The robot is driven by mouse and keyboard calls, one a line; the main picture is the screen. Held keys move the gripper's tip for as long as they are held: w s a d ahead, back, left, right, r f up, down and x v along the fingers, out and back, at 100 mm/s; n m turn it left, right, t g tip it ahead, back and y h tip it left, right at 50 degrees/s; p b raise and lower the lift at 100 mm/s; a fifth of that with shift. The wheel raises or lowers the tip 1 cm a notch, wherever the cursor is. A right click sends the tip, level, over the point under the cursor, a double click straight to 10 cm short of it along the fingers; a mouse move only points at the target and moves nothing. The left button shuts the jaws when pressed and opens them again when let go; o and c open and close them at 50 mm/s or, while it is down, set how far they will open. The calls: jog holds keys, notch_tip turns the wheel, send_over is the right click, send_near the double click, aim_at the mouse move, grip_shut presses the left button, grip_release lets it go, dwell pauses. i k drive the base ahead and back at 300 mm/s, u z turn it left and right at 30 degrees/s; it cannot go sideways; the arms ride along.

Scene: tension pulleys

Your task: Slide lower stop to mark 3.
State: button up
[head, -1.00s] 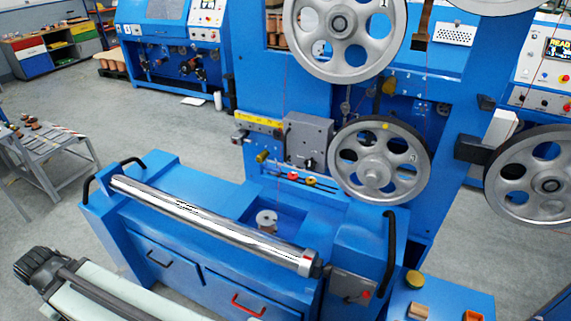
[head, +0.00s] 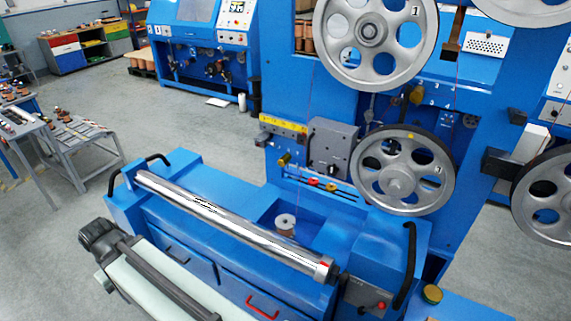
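A red slider knob (head: 313,182) and a yellow slider knob (head: 331,187) sit close together, red left of yellow, at the dark slots low on the blue machine's front. They are small here. I cannot tell which one is the lower stop, and the mark numbers by the slots are too small to read. My gripper's fingers do not show in the head view, and nothing is seen touching the knobs.
A grey box (head: 334,147) and a spoked wheel (head: 402,170) are above and right of the knobs. A chrome roller (head: 230,222) and a small spool (head: 285,224) stand in front. A pale bar with a dark ribbed end (head: 98,237) fills the lower left.

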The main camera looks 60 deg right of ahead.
aim_at(284, 159)
jog(key=z, duration=0.05)
jog(key=i, duration=1)
